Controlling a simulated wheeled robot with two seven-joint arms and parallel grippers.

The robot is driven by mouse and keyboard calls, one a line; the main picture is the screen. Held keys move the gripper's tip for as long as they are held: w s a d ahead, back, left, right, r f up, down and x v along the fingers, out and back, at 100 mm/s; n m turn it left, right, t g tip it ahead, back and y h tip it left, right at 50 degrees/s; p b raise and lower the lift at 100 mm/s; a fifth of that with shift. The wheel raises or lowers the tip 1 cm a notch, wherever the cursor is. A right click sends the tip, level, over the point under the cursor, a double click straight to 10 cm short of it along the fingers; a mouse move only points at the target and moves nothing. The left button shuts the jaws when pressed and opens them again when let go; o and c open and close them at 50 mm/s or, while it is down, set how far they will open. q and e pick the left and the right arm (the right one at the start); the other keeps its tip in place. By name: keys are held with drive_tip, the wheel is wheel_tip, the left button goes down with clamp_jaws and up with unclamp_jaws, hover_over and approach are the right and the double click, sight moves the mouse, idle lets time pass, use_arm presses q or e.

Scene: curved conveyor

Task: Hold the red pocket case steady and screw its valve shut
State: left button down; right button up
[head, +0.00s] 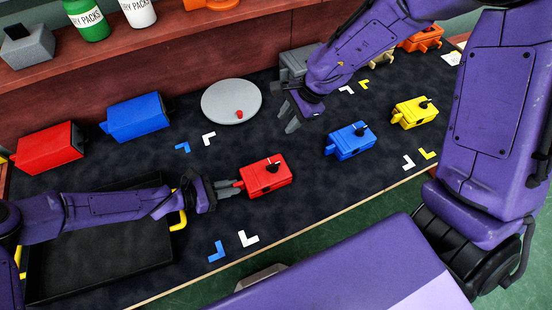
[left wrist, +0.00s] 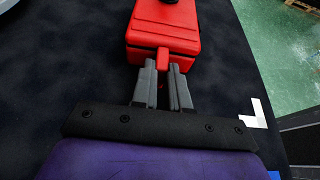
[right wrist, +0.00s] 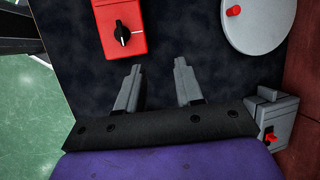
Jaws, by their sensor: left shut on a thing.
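The red pocket case (head: 265,178) sits on the dark table mat, with a black valve knob (head: 272,167) bearing a white mark on its top. My left gripper (head: 229,188) is shut on the red tab at the case's left end; in the left wrist view the fingers (left wrist: 163,86) close around that tab, below the case body (left wrist: 165,38). My right gripper (head: 289,117) is open and empty, above the mat behind the case. In the right wrist view its fingers (right wrist: 160,85) are apart, and the case (right wrist: 107,30) with its knob (right wrist: 123,34) lies ahead, left of them.
A blue case (head: 349,141) and a yellow case (head: 414,112) stand to the right. A grey disc (head: 216,106) with a red peg lies behind. Larger red (head: 48,149) and blue (head: 137,118) boxes and a black tray (head: 100,265) are at left. White and blue corner marks lie on the mat.

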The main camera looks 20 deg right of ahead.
sight(274, 164)
drive_tip(key=s+a+f, duration=0.1)
drive_tip(key=f, duration=0.2)
drive_tip(key=s+a+f+g, duration=0.1)
drive_tip(key=a+f, duration=0.1)
drive_tip(key=f, duration=0.2)
drive_tip(key=s+a+f+g, duration=0.1)
drive_tip(key=s+a+f, duration=0.1)
drive_tip(key=f, duration=0.2)
drive_tip(key=shift+a+f+m, duration=0.1)
drive_tip(key=shift+a+m, duration=0.15)
drive_tip(key=shift+m, duration=0.05)
clamp_jaws()
